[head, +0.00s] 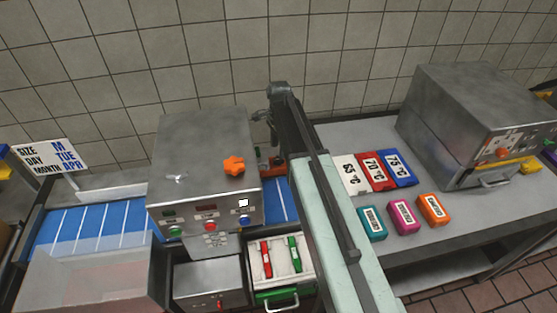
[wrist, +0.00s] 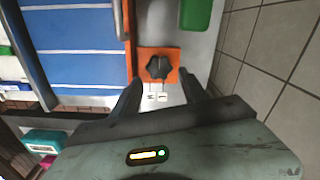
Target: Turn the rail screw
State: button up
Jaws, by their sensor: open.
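The rail screw is a dark star-shaped knob (wrist: 158,67) on an orange plate (wrist: 160,58), just ahead of my fingertips in the wrist view. My gripper (wrist: 161,80) is open, with one dark finger on each side of the plate's near part. The knob sits between the lines of the fingers, and I cannot tell whether either touches it. An orange rail (wrist: 128,30) runs beside the blue belt (wrist: 75,45). In the head view my arm hides most of this spot, and the knob is not clear there.
A grey machine (head: 205,150) with an orange star knob (head: 233,165) on top stands over the belt. A green block (wrist: 196,14) lies beyond the plate in the wrist view. Coloured blocks and a grey press (head: 470,120) stand on the right table. A tiled wall is close behind.

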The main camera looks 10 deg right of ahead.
aim_at(279, 159)
notch_tip(279, 159, down, 5)
jog(key=b, duration=0.3)
jog(key=shift+r, duration=0.15)
jog(key=c, duration=1.1)
